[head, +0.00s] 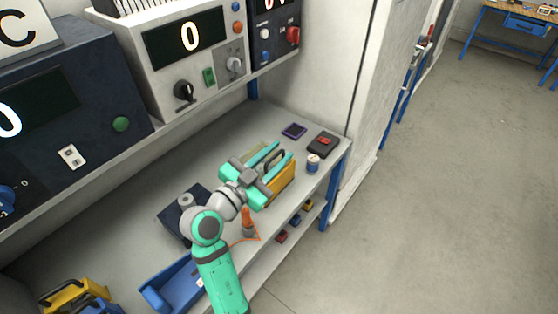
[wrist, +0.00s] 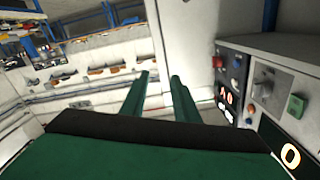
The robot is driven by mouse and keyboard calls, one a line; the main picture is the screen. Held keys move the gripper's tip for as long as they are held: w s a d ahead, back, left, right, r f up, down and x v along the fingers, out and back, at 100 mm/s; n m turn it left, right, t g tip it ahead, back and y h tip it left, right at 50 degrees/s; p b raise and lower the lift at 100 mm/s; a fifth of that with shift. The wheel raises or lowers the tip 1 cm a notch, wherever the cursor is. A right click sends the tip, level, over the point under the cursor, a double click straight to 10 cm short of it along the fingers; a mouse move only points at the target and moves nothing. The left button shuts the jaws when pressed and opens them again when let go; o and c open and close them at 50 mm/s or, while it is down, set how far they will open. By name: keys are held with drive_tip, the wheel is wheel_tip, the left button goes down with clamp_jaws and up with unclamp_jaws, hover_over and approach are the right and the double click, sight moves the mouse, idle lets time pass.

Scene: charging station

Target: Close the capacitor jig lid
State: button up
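My gripper (head: 283,150) is over the bench in the head view, its two green fingers apart with nothing seen between them. The wrist view shows the same open gap between the fingertips (wrist: 160,76). A yellow case with a dark handle (head: 282,184) is just below and to the right of my gripper, partly hidden by it. A dark block with a grey round part on top (head: 176,215) lies to the left, partly behind my arm. I cannot tell for certain which of these is the capacitor jig, and no lid shows clearly.
A black-and-red box (head: 322,145), a small blue-and-white can (head: 313,163) and a dark flat square (head: 294,131) stand at the bench's right end. A blue tray (head: 172,290) and an orange-handled tool (head: 247,221) are near the front edge. Instruments fill the shelf above.

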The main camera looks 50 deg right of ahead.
drive_tip(key=shift+s+a+r, duration=0.4)
drive_tip(key=shift+s+a, duration=0.25)
drive_tip(key=shift+s, duration=0.1)
drive_tip(key=shift+s+a+r, duration=0.4)
drive_tip(key=shift+s+a, duration=0.25)
drive_tip(key=shift+s, duration=0.05)
drive_tip(key=shift+c, duration=0.7)
